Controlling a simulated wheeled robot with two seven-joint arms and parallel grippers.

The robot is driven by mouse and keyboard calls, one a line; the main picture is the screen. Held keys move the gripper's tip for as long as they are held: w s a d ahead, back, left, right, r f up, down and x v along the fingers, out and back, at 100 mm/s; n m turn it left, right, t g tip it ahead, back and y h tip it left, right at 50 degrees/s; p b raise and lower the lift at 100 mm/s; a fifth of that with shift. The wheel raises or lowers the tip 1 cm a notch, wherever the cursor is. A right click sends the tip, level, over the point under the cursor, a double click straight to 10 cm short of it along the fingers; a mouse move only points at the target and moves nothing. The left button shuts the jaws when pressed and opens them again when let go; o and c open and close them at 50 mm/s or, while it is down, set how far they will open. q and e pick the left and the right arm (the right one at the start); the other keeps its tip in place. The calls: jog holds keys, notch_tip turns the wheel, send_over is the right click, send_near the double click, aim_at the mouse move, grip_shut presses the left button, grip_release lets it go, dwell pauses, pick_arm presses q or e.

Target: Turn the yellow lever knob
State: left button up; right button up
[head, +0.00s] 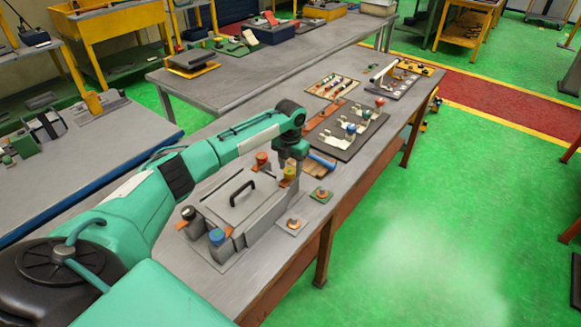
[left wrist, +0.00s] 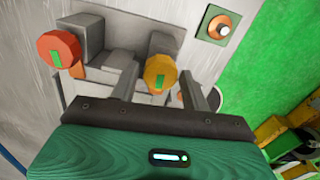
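The yellow lever knob (head: 290,173) stands at the far right corner of a grey box (head: 240,205) with a black handle. It also shows in the left wrist view (left wrist: 160,72), a round yellow cap with a green mark. My left gripper (left wrist: 160,88) is open, its two fingers on either side of the yellow knob in that view; I cannot tell whether they touch it. In the head view the left gripper (head: 290,160) hangs just above the knob, its fingertips partly hidden. My right gripper is not in view.
An orange-red knob (head: 262,158) stands close by; it also shows in the left wrist view (left wrist: 58,48). A green plate (head: 321,194) lies right of the box. A dark board (head: 345,145) lies farther back.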

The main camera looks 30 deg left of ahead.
aim_at(290, 170)
pick_arm(q)
jog(key=shift+o, duration=1.1)
jog(key=shift+s, duration=0.2)
notch_tip(290, 170, up, 14)
jog(key=b, duration=0.4)
jog(key=shift+f, duration=0.1)
